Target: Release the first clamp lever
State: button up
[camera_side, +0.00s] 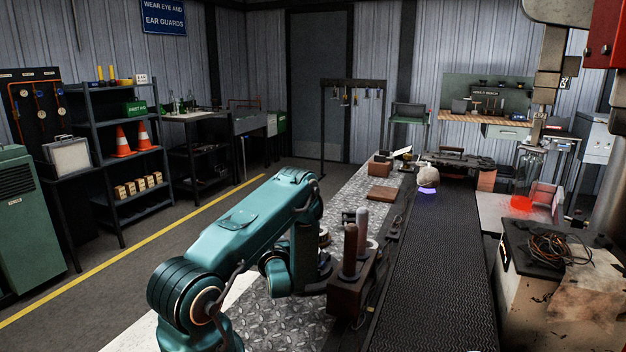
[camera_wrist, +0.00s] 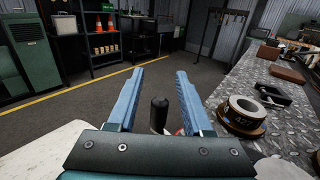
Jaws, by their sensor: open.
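A black, round-topped post (camera_wrist: 159,112) stands between the fingers of my gripper (camera_wrist: 157,78) in the wrist view. It may be the grip of a clamp lever, but I cannot tell for sure. A small red part (camera_wrist: 180,132) shows beside it, mostly hidden by the right finger. My gripper is open, with its two blue fingers apart on either side of the post and no contact visible. In the side view my fingers are hidden behind my arm, and I cannot make out a clamp lever there.
A numbered ring (camera_wrist: 232,118) on a brown base sits right of my gripper on the tread-plate bench (camera_wrist: 262,85). In the side view, a brown block (camera_side: 345,297) with upright cylinders stands beside the dark conveyor (camera_side: 435,270). A pale lump (camera_side: 428,176) sits farther along the belt.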

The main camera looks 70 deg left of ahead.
grip_shut()
jog(key=shift+t, duration=0.4)
jog(key=shift+w+a+m+t+h, duration=0.1)
jog(key=shift+w+m+t+h, duration=0.3)
jog(key=shift+m+t, duration=0.55)
jog(key=shift+w+a+m+t+h, duration=0.1)
jog(key=shift+w+m+t+h, duration=0.35)
jog(key=shift+t, duration=0.7)
